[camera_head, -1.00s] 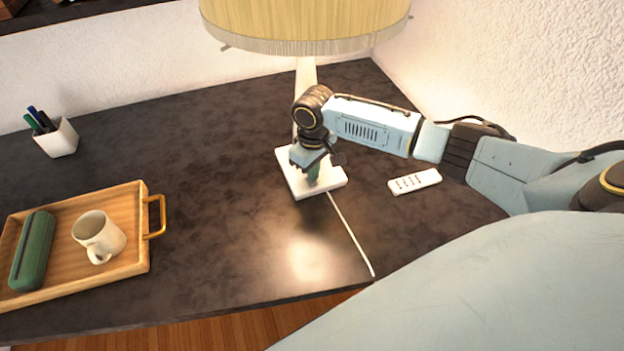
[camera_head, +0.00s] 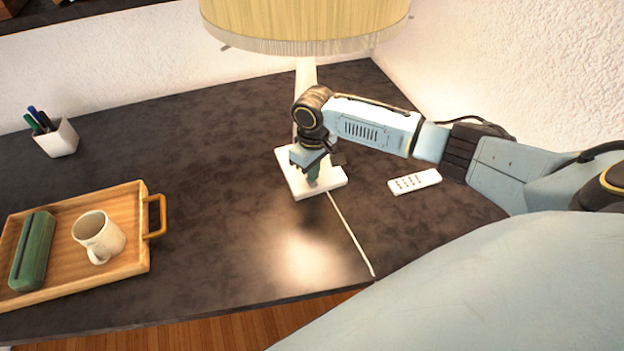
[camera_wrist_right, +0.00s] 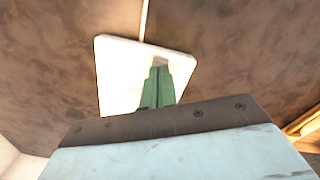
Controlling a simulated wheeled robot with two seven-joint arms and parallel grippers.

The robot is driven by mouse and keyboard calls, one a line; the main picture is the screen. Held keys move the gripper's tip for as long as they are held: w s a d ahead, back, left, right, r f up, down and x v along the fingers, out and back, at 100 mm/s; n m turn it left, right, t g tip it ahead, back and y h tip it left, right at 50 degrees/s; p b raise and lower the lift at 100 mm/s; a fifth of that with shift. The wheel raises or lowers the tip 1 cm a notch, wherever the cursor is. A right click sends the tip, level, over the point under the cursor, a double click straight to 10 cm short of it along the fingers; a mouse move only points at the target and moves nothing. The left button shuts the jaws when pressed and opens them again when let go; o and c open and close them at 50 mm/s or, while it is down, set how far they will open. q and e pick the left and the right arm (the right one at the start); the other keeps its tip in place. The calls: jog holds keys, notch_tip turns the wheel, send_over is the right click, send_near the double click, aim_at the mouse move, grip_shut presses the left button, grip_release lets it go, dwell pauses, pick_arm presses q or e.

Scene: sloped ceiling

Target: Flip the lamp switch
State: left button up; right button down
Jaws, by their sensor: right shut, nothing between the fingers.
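The lamp has a wide cream shade (camera_head: 300,22), a pale post (camera_head: 306,72) and a square white base (camera_head: 325,187) on the dark table. The bright patch on the table suggests it is lit. My right gripper (camera_head: 313,176) points down at the lamp's base. In the right wrist view, its green fingers (camera_wrist_right: 158,88) are together with nothing between them, over the white base (camera_wrist_right: 118,75). The fingertips hide part of the base, and I cannot tell whether they touch it. The switch itself cannot be made out. My left gripper is not in view.
A white power strip or remote (camera_head: 414,181) lies right of the base. A white cord (camera_head: 350,236) runs to the table's front edge. A wooden tray (camera_head: 140,258) with a mug (camera_head: 98,238) and green case (camera_head: 32,250) sits left. A pen cup (camera_head: 58,138) stands behind.

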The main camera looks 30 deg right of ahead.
jog(key=shift+f+b, duration=0.3)
jog(key=shift+f, duration=0.6)
dwell(0.5)
notch_tip(320, 180, up, 7)
jog(key=p, duration=0.8)
jog(key=shift+p, duration=0.35)
dwell(0.4)
